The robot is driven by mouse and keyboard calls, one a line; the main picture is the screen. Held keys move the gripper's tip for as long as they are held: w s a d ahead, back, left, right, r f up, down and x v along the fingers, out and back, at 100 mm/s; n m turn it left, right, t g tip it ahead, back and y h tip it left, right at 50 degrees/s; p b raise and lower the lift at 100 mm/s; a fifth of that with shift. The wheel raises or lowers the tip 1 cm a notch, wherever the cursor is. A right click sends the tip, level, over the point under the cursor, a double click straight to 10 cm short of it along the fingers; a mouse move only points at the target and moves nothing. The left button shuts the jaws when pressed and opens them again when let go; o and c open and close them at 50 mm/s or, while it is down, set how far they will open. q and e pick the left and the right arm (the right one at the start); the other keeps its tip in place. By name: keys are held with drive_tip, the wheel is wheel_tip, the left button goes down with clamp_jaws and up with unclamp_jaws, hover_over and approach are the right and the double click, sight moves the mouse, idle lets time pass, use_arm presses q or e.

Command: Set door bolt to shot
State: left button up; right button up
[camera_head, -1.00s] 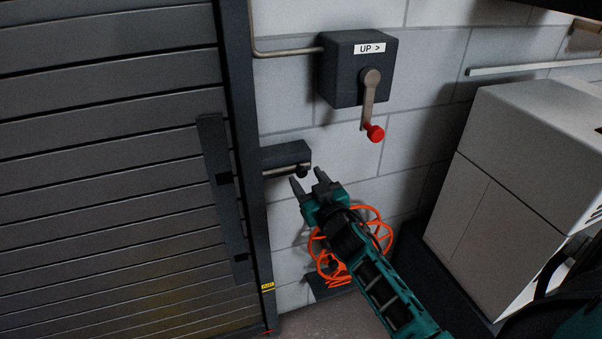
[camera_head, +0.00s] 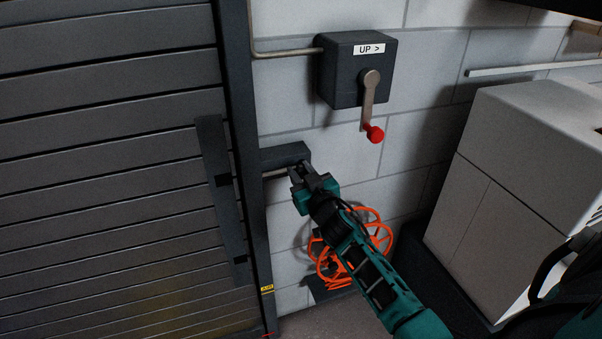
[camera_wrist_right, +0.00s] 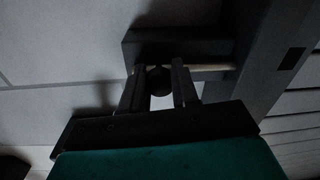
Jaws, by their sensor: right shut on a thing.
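The door bolt is a dark housing (camera_head: 286,154) on the block wall beside the roller door, with a pale rod below it. In the right wrist view the rod (camera_wrist_right: 212,69) runs right towards the door frame. The bolt's round dark knob (camera_wrist_right: 158,80) sits between the two fingers of my right gripper (camera_wrist_right: 159,88), which is shut on it. In the head view my right gripper (camera_head: 299,168) covers the knob and part of the rod. The roller door (camera_head: 110,150) has dark slats and a dark upright frame. My left gripper is not in view.
A crank box (camera_head: 355,68) marked "UP >" with a red-knobbed handle (camera_head: 374,132) is on the wall above. An orange coiled reel (camera_head: 380,235) is low behind my right arm. A pale cabinet (camera_head: 520,190) stands at the right.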

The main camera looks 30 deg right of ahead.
sight(278, 169)
clamp_jaws()
drive_tip(key=a, duration=0.2)
drive_tip(key=w+a+b, duration=0.1)
drive_tip(key=a, duration=0.1)
drive_tip(key=shift+f, duration=0.1)
drive_tip(key=shift+a, duration=0.25)
drive_tip(key=o, duration=0.6)
unclamp_jaws()
drive_tip(key=shift+a, duration=0.1)
drive_tip(key=shift+o, duration=0.2)
drive_tip(key=shift+s, duration=0.15)
